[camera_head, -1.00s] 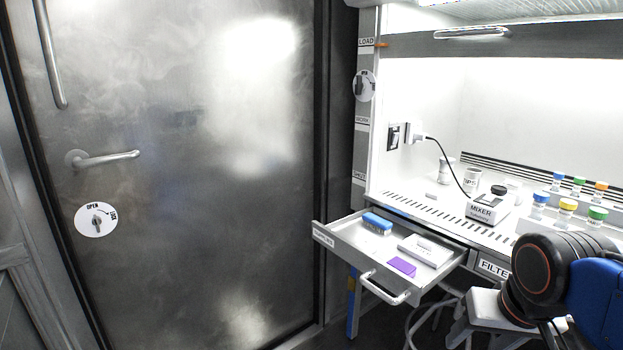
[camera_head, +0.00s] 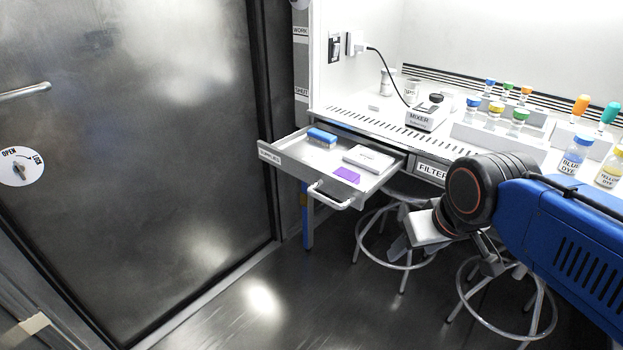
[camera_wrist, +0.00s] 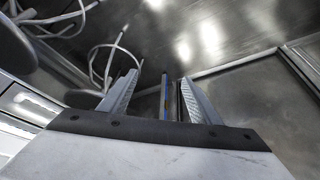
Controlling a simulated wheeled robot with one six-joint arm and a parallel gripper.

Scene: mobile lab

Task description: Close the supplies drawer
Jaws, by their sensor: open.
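The supplies drawer (camera_head: 283,157) is pulled out from under the left end of the white bench in the head view. Its curved metal handle (camera_head: 328,196) faces the front. Inside lie a blue block (camera_head: 321,138), a white box (camera_head: 368,158) and a purple item (camera_head: 346,175). My gripper (camera_head: 400,246) is to the right of and below the drawer handle, apart from it. In the wrist view its two grey fingers (camera_wrist: 158,92) are spread with nothing held between them. The drawer cannot be made out clearly in the wrist view.
A closed drawer labelled FILTER (camera_head: 431,171) is right of the open one. Stools (camera_head: 384,268) stand below the bench. The mixer (camera_head: 424,119) and capped bottles (camera_head: 497,107) are on the bench. A large metal door (camera_head: 130,150) stands left. The floor (camera_head: 235,310) before the drawer is clear.

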